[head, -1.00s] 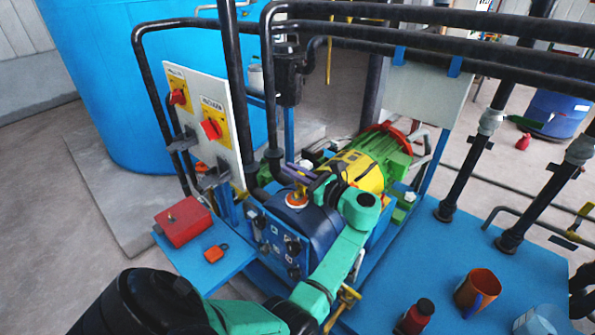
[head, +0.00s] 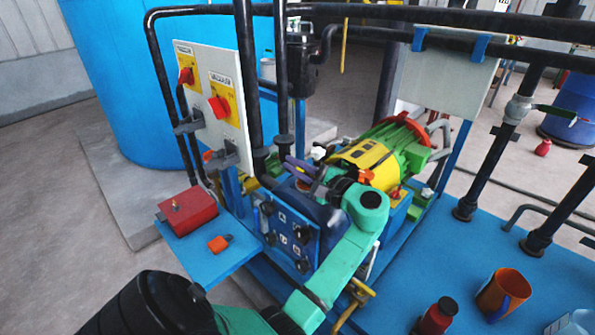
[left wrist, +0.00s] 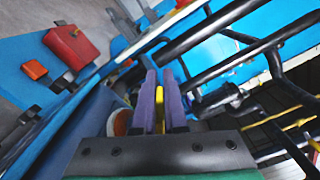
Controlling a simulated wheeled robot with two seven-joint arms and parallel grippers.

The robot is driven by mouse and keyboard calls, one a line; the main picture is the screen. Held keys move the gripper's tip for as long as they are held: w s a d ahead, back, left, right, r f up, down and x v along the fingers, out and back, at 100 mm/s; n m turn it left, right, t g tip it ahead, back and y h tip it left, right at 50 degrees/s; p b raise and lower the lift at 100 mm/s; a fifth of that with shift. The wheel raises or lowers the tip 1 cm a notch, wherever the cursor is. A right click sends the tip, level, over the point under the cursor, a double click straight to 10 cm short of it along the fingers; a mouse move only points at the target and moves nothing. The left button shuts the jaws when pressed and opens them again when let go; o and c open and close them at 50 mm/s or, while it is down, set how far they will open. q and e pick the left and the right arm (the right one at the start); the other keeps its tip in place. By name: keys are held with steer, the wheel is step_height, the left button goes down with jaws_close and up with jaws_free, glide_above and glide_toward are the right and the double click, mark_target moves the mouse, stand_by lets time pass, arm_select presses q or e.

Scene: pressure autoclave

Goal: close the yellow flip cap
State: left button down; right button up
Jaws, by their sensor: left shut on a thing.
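The yellow flip cap (left wrist: 159,112) shows in the left wrist view as a narrow yellow piece between the two purple fingers of my left gripper (left wrist: 160,88). The gripper is shut on it. A round orange-and-white opening (left wrist: 123,122) lies just left of the fingers, partly hidden by them. In the head view my left gripper (head: 300,167) is at the top of the dark blue tank unit (head: 322,215). The cap cannot be made out clearly there, being hidden by the gripper and wrist. My right gripper is not in view.
Black vertical pipes (head: 282,80) and a switch panel (head: 211,100) stand close beside the gripper. A green and yellow motor (head: 372,160) is behind it. A red box (head: 187,213) and an orange padlock-like item (head: 219,243) are on the blue shelf.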

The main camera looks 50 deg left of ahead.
arm_select(q)
steer(key=f+n+b, duration=0.1)
steer(key=n+b, duration=0.1)
steer(key=f+n+b, duration=0.1)
steer(key=n+b, duration=0.1)
steer(key=shift+s+a+b, duration=0.1)
steer(key=shift+s+b, duration=0.25)
steer(key=shift+b, duration=0.05)
steer(key=shift+n+b, duration=0.9)
steer(key=shift+b, duration=0.05)
steer(key=c, duration=1.1)
jaws_free()
steer(key=shift+o, duration=0.7)
steer(key=shift+a+f, duration=0.2)
steer(key=shift+a, duration=0.05)
steer(key=shift+d, duration=0.15)
